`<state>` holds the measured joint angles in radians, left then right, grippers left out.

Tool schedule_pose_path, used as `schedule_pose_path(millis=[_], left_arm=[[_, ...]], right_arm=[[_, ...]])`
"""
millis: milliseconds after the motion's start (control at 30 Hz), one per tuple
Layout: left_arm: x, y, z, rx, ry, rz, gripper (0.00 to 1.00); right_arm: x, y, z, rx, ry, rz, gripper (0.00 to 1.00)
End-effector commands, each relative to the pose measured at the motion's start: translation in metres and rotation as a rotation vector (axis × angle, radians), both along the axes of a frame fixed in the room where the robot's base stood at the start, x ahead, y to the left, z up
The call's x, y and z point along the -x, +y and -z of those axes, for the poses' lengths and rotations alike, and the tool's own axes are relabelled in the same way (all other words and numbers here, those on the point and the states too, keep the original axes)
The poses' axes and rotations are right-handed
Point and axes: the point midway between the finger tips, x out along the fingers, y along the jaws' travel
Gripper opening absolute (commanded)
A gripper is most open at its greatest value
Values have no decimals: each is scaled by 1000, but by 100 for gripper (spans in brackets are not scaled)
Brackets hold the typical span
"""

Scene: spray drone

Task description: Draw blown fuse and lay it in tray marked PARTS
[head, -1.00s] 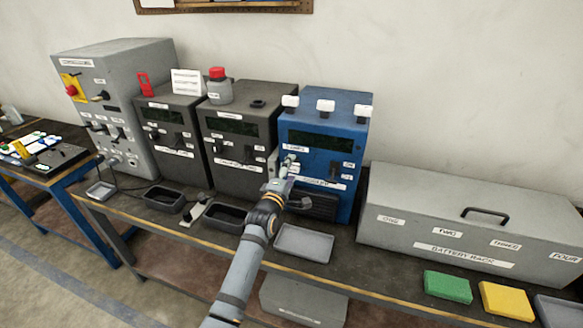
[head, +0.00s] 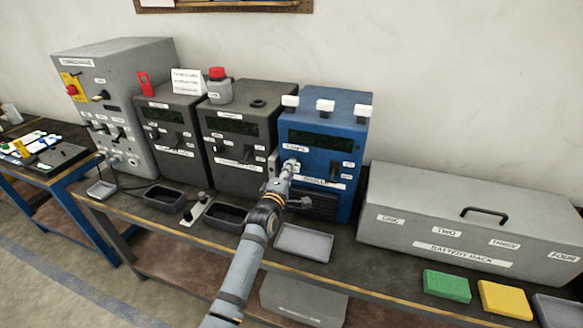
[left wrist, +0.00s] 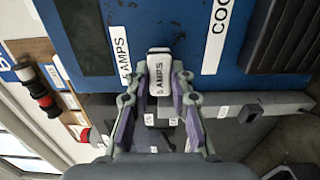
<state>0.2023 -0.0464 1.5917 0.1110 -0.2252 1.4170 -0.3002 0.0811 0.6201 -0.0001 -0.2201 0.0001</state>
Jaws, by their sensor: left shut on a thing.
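My left gripper (head: 289,168) is at the left front of the blue unit (head: 345,135). In the left wrist view the gripper (left wrist: 160,82) is shut on a white fuse (left wrist: 159,66) that bears small lettering. The fuse is at the blue panel, beside a label ending in "AMPS" (left wrist: 121,55). I cannot tell whether it is still seated. A light grey tray (head: 303,242) lies on the bench below the blue unit. No tray mark reading PARTS is legible. My right gripper is not in view.
Dark trays (head: 240,210) stand on the bench to the left, near a power strip (head: 195,212). A grey battery rack (head: 465,250) is to the right, with green (head: 447,286) and yellow (head: 505,299) blocks before it.

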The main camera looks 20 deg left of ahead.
Motion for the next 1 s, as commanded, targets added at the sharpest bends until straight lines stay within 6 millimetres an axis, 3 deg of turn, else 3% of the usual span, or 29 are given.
schedule_pose_path(millis=[267,1000], left_arm=[[2,0,-1,0,-1,0,0],[32,1,-1,0,1,0,0]], right_arm=[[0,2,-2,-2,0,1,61],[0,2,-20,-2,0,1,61]])
